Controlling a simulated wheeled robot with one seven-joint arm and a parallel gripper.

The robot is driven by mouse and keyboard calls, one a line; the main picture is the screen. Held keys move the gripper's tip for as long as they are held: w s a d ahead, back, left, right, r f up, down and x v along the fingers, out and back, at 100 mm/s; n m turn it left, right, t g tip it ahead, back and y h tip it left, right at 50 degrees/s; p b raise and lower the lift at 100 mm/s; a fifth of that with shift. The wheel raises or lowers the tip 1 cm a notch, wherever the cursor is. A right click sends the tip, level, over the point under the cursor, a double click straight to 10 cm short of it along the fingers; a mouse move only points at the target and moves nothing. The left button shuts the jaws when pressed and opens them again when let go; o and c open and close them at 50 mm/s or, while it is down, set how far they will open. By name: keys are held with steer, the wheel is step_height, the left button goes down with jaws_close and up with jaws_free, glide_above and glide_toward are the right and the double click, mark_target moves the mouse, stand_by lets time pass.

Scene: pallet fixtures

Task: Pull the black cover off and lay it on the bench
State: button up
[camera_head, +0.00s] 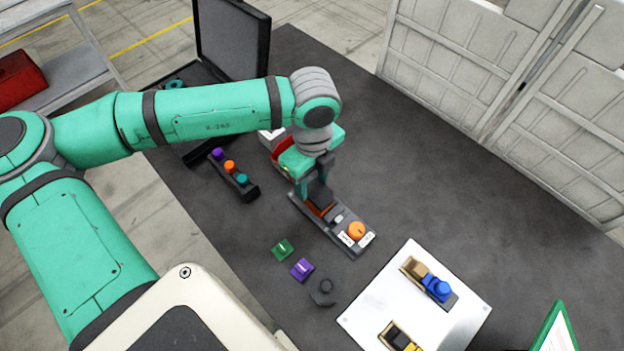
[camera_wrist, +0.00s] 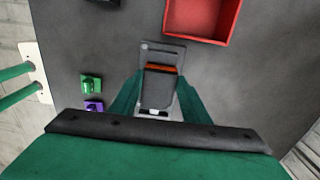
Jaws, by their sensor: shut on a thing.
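The black cover (camera_wrist: 158,90) is between the two green fingers of my gripper (camera_wrist: 158,97) in the wrist view. My gripper is shut on its sides. In the head view the cover (camera_head: 319,194) is at the upper-left part of a long dark fixture plate (camera_head: 338,245). An orange part (camera_head: 327,210) shows at the cover's lower edge, and an orange strip (camera_wrist: 160,68) shows beyond it in the wrist view. I cannot tell whether the cover is still seated or slightly raised. The dark bench (camera_head: 440,180) lies around the fixture.
An orange knob (camera_head: 356,230) is on the same plate. A green block (camera_head: 282,249), a purple block (camera_head: 302,269) and a black part (camera_head: 323,291) lie below-left. A red bin (camera_wrist: 203,15) is close by. A white board (camera_head: 380,318) carries parts. The bench's upper right is clear.

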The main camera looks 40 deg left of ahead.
mark_target(313, 186)
steer(key=shift+r, duration=0.3)
steer(key=shift+w+r, duration=0.1)
steer(key=shift+r, duration=2.3)
steer(key=shift+a, duration=0.1)
